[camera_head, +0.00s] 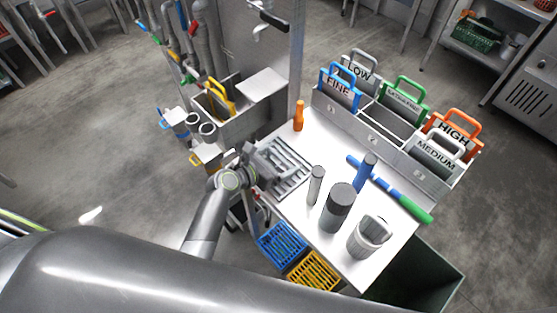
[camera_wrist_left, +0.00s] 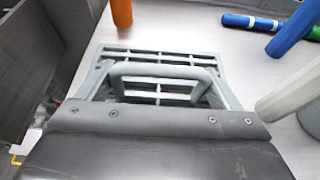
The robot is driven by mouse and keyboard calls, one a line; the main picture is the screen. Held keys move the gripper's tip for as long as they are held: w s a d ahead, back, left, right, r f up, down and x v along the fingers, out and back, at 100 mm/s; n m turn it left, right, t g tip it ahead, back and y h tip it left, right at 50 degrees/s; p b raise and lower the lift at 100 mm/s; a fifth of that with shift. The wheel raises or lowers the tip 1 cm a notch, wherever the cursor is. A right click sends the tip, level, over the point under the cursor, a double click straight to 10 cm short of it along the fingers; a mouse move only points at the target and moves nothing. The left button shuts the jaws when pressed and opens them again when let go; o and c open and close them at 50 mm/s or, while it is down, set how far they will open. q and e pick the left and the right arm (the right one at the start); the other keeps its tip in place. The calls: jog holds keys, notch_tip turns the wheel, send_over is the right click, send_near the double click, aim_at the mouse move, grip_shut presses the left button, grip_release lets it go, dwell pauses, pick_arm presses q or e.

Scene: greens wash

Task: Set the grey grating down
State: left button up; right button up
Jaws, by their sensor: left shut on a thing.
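The grey grating (camera_head: 287,166) is a flat barred plate with a raised loop handle, at the left edge of the white tabletop (camera_head: 322,146). My left gripper (camera_head: 256,170) is shut on it from the left. In the left wrist view, the grating (camera_wrist_left: 162,58) lies just beyond the gripper (camera_wrist_left: 158,108), roughly level with the tabletop. The jaws hide the handle's near end. I cannot tell whether the grating touches the surface or is slightly above it. My right gripper is not in view.
An orange bottle (camera_head: 298,116) stands behind the grating. Grey cylinders (camera_head: 338,208) and blue and green rods (camera_head: 404,200) are to the right. A rack (camera_head: 330,107) of labelled, handled plates lines the back. A sink (camera_head: 235,125) is left; blue (camera_head: 282,244) and yellow (camera_head: 314,272) crates are below.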

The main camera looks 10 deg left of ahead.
pick_arm(q)
jog(key=shift+f, duration=0.15)
jog(key=o, duration=0.9)
jog(key=shift+o, duration=0.2)
jog(key=shift+s+a, duration=0.1)
jog(key=v, duration=1.1)
jog(key=shift+s+a+r, duration=0.15)
jog(key=shift+s+r, duration=0.1)
